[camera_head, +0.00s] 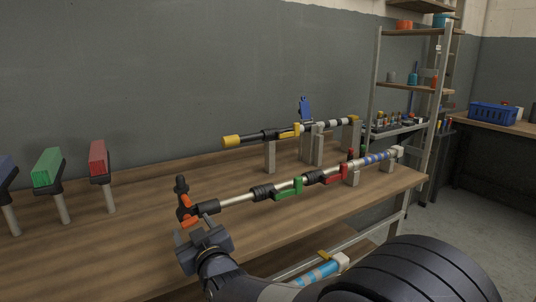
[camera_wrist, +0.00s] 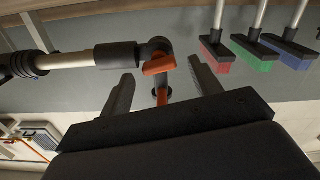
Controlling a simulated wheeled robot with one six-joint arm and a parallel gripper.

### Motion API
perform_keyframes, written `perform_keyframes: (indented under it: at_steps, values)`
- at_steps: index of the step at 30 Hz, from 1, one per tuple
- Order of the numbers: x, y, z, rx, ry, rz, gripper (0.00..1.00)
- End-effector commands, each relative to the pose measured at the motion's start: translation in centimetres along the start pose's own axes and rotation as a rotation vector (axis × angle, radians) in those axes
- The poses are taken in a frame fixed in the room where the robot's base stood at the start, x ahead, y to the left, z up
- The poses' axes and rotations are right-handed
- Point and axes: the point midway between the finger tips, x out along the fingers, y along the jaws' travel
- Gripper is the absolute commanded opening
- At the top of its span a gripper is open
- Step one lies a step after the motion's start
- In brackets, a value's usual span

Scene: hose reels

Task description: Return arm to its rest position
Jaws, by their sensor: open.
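My gripper (camera_head: 192,231) is open near the front edge of the workbench, just below the left end of the front pipe (camera_head: 237,198). That end carries a black fitting with an orange handle (camera_head: 186,214). In the wrist view, the two fingers of my gripper (camera_wrist: 164,80) are spread apart with the orange handle (camera_wrist: 160,65) in line with the gap between them. Nothing is gripped. I cannot tell how far the handle is from the fingertips. The pipe (camera_wrist: 68,60) enters from the left in the wrist view.
A rear pipe with a yellow end (camera_head: 232,141) rests on grey posts. Red (camera_head: 98,158) and green (camera_head: 48,167) brush-like blocks stand at left. A shelf rack (camera_head: 376,80) stands behind. The workbench's (camera_head: 130,235) front left is clear.

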Motion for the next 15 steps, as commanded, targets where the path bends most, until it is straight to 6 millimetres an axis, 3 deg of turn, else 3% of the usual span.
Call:
perform_keyframes:
  at_steps: [15]
  values:
    - [-9.1, 0.0, -0.1, 0.001, 0.001, 0.000, 0.60]
